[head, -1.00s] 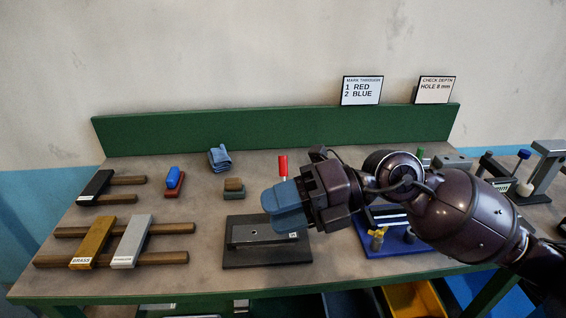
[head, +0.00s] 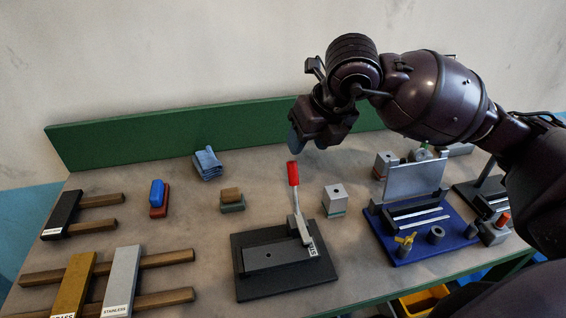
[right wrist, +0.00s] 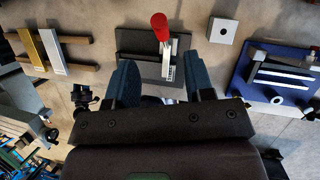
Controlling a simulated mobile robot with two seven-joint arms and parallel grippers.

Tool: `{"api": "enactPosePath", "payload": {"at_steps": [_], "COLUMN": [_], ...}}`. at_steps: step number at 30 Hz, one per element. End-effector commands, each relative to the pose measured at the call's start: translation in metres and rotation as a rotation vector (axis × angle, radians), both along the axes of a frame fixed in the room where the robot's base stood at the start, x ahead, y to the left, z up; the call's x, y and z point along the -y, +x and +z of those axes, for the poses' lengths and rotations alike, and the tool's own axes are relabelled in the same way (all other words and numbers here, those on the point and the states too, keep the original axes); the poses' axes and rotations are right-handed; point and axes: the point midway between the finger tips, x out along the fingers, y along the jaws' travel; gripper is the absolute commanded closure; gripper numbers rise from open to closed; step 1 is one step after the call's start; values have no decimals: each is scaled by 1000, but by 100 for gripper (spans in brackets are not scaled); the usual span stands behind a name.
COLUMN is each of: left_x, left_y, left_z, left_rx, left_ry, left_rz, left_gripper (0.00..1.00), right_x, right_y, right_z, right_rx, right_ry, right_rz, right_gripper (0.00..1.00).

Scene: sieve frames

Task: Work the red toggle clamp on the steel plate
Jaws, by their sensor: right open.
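The toggle clamp's red handle (head: 293,173) stands nearly upright at the right end of the steel plate (head: 275,253), which lies on a black base. The red handle also shows in the right wrist view (right wrist: 159,25), at the top middle, with the grey plate (right wrist: 138,57) behind it. My right gripper (head: 299,142) is above and beyond the handle in the head view. Its blue fingers are open and empty, and in the right wrist view the gripper (right wrist: 161,75) points toward the clamp with the handle ahead of the gap. My left gripper is not in view.
A grey block (head: 335,199) stands right of the clamp, and a blue fixture (head: 450,240) farther right. Brass and stainless bars (head: 122,280) rest on wooden strips at left.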

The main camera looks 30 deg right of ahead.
Motion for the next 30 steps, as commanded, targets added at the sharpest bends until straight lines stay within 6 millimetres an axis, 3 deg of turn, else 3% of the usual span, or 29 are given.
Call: {"api": "enactPosePath", "payload": {"at_steps": [9,18,30], "left_x": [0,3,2], "left_y": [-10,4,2], "left_z": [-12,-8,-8], "left_rx": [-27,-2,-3], "left_ry": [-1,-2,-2], "left_rz": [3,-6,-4], "left_gripper": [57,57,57], "right_x": [-6,-10,-12], "right_y": [18,35,40], "right_z": [-46,-84,-95], "right_rx": [-6,-3,0], "right_ry": [4,2,2], "right_rz": [1,1,2], "right_gripper": [52,52,52]}}
